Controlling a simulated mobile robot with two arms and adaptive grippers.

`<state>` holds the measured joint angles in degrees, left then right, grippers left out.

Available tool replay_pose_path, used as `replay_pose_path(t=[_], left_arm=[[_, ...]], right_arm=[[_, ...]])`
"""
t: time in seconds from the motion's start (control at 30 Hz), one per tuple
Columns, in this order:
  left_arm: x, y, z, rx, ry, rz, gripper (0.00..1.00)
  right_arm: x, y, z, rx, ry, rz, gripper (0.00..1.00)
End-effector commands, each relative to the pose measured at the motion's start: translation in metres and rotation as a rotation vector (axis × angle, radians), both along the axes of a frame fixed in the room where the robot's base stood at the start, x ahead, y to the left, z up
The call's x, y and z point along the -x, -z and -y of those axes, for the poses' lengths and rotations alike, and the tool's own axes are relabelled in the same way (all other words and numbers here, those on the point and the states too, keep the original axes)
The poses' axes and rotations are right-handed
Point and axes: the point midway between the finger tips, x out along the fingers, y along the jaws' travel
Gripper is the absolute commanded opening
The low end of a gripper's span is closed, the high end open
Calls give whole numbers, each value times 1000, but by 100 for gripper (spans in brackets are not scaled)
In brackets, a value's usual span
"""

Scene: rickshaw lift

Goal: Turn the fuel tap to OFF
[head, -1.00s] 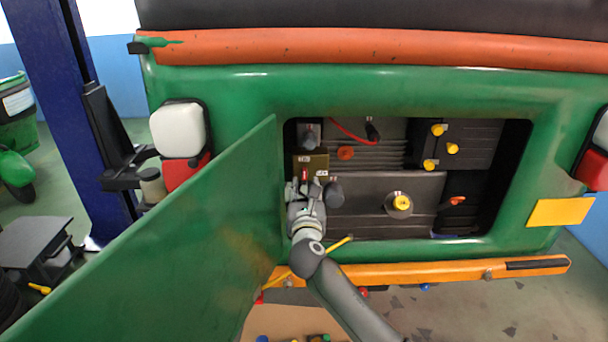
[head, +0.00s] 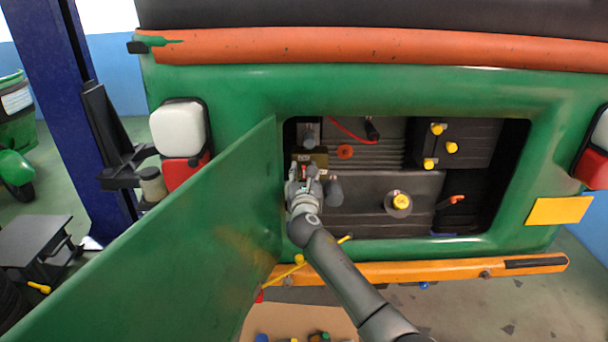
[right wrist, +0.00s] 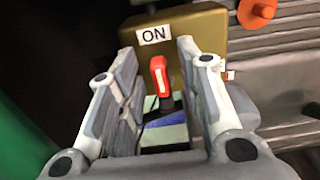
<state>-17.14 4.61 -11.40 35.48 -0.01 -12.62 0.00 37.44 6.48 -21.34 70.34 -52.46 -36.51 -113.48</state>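The fuel tap is a brass-coloured block (right wrist: 205,30) with a red lever (right wrist: 160,76) in the right wrist view. The lever stands nearly upright, its top just below the white ON label (right wrist: 154,35). My right gripper (right wrist: 156,55) is open, with one finger on each side of the lever and visible gaps between. Another small label (right wrist: 230,75) is mostly hidden behind the right-hand finger. In the head view my right gripper (head: 303,173) covers most of the tap; the block's top (head: 319,158) shows above it. My left gripper is not in view.
The open green door panel (head: 190,240) stands close to the left of my right arm. The bay holds an orange-red cap (head: 345,152), a yellow cap (head: 401,202) and a red-orange lever (head: 457,199). The orange bumper (head: 430,271) runs below the opening.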

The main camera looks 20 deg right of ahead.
Motion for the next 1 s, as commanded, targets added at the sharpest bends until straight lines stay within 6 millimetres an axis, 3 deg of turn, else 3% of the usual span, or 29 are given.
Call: replay_pose_path(t=[0.03,0.27,0.67,1.0], left_arm=[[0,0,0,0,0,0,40],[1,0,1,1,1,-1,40],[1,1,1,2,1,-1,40],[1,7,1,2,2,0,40]], right_arm=[[0,0,0,0,0,0,30],[0,0,0,0,0,0,0],[0,0,1,-30,0,10,0],[1,0,5,-235,0,71,0]])
